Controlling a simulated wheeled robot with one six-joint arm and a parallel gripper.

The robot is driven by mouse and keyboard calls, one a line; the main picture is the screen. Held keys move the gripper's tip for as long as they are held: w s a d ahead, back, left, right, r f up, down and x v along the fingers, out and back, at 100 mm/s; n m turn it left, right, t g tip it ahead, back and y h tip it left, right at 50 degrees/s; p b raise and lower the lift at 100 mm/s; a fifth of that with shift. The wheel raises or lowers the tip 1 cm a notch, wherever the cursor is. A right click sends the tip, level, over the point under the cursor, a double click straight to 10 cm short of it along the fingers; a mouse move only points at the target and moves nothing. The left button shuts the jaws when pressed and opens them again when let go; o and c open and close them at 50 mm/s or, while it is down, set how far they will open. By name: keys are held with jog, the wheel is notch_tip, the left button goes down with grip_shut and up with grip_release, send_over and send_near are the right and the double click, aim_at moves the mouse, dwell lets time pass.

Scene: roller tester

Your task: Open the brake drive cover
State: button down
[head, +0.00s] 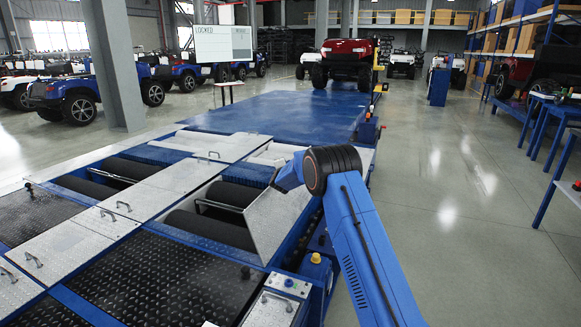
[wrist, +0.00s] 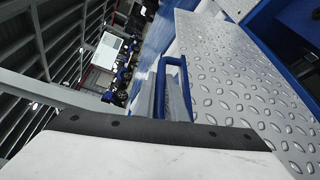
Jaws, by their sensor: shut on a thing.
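The brake drive cover, a silver tread-plate panel (head: 272,222), stands tilted up at the right side of the roller bed. It fills the right of the wrist view (wrist: 245,75). My gripper (head: 277,186) is at its upper edge. In the wrist view, my gripper (wrist: 172,98) is shut on a blue-tinted bar handle (wrist: 174,61) along the cover's edge. The fingers hide part of the handle. My arm hides part of the machine right of the cover.
Dark rollers (head: 212,226) lie in the open pit left of the cover. Other tread-plate covers with handles (head: 125,206) lie flat beyond. A control box (head: 289,284) is at the front. A board (head: 222,43) reads "LOCKED". The floor at right (head: 465,220) is clear.

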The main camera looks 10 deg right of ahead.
jog(key=c, duration=2)
grip_release()
jog(key=shift+c, duration=0.2)
jog(key=shift+s, duration=0.1)
jog(key=v, duration=1.7)
jog(key=shift+s+a+f, duration=0.1)
